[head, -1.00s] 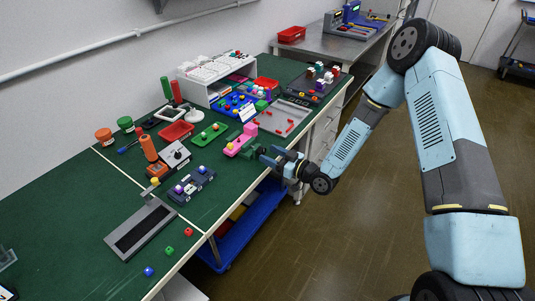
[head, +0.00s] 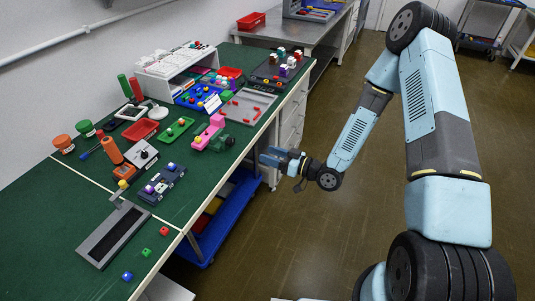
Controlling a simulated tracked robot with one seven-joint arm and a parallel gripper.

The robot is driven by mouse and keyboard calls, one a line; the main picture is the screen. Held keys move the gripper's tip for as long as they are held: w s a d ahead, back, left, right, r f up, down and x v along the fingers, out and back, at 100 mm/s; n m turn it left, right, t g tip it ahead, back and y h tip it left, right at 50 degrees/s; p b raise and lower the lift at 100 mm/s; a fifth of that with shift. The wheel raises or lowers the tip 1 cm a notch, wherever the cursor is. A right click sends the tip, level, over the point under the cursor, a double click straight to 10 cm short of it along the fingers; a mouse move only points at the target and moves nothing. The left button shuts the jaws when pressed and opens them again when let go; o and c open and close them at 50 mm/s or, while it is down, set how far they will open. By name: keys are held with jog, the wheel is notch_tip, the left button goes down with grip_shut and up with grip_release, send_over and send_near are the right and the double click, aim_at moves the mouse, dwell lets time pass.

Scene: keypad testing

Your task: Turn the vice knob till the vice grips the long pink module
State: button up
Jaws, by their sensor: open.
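The long pink module (head: 209,132) lies on the green bench, its far end raised like a block. The dark green vice (head: 217,144) is at its near right side, close to the bench's front edge. A small round part on the vice's right may be the knob, but it is too small to be sure. I cannot tell whether the vice jaws touch the module. My gripper (head: 265,157) is open and empty, out past the bench edge to the right of the vice, with a clear gap between them.
A green tray (head: 168,134) with coloured knobs lies left of the module. A grey tray (head: 262,98) with red pieces is behind it. A blue-grey module (head: 152,189) sits nearer me. A blue cart (head: 213,234) stands below the bench edge. Open floor lies right of my gripper.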

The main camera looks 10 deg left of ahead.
jog(key=m, duration=0.4)
jog(key=shift+m, duration=0.3)
jog(key=shift+d, duration=0.1)
